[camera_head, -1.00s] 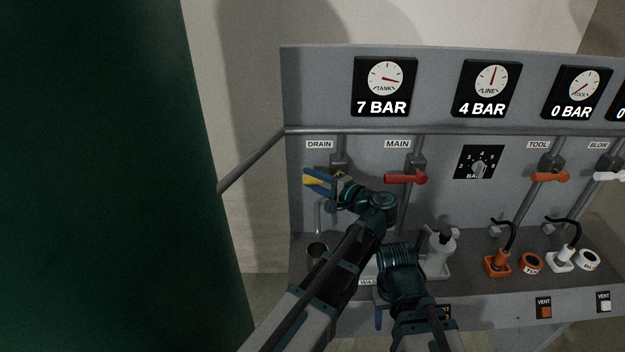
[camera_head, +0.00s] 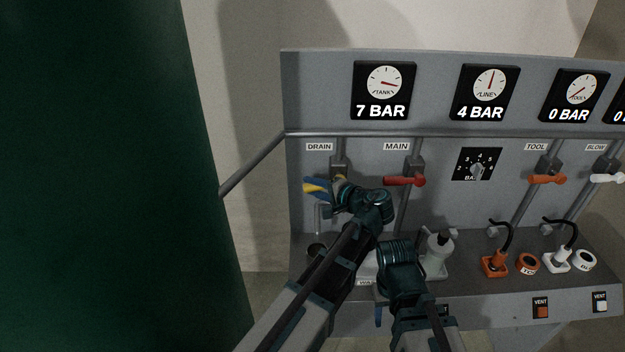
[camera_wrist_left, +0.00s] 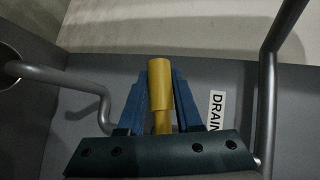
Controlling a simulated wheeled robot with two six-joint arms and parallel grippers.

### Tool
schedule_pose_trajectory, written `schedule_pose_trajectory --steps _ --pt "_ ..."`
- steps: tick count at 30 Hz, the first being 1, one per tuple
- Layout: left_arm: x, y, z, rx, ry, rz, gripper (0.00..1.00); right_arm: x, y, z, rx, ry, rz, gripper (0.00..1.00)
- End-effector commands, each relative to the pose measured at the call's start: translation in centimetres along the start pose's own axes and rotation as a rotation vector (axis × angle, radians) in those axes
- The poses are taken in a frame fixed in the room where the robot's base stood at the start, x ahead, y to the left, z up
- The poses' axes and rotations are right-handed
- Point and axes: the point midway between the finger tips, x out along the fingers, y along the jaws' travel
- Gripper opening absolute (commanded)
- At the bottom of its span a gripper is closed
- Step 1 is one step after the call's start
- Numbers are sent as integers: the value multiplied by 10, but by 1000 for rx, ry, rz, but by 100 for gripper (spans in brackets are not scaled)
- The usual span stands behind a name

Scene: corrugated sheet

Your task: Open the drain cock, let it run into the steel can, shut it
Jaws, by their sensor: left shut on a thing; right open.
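The yellow drain cock handle (camera_wrist_left: 160,85) is between the blue fingers of my left gripper (camera_wrist_left: 160,92), which is shut on it. In the head view my left gripper (camera_head: 318,187) is at the cock under the DRAIN label (camera_head: 319,147), and a yellow part of the handle shows at the fingers. The thin drain spout (camera_head: 318,217) runs down toward the steel can (camera_head: 316,251), partly hidden by my left arm. No flow can be made out. My right gripper (camera_head: 379,314) is open, low at the bench front, mostly hidden by its own wrist.
The red MAIN lever (camera_head: 404,181) is close right of my left wrist. Orange and white hose fittings lie further right. The tank gauge (camera_head: 384,90) reads 7 BAR, the line gauge (camera_head: 483,90) 4 BAR.

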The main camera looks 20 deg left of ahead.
Motion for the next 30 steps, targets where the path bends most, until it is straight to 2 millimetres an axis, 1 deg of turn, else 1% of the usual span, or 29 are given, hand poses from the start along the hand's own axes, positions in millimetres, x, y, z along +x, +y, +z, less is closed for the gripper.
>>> schedule_pose_trajectory --steps 1,12,21,30 --pt "-1 1 1 -31 8 36 0 -7 1 0 0 0 0 50" --pt "-1 27 -6 -276 76 279 0 -26 2 2 -1 0 0 50" --pt "-6 45 -16 -471 131 473 0 -35 3 2 -2 0 0 50" --pt "-13 58 -26 -631 175 633 0 -37 4 2 -2 0 0 50"
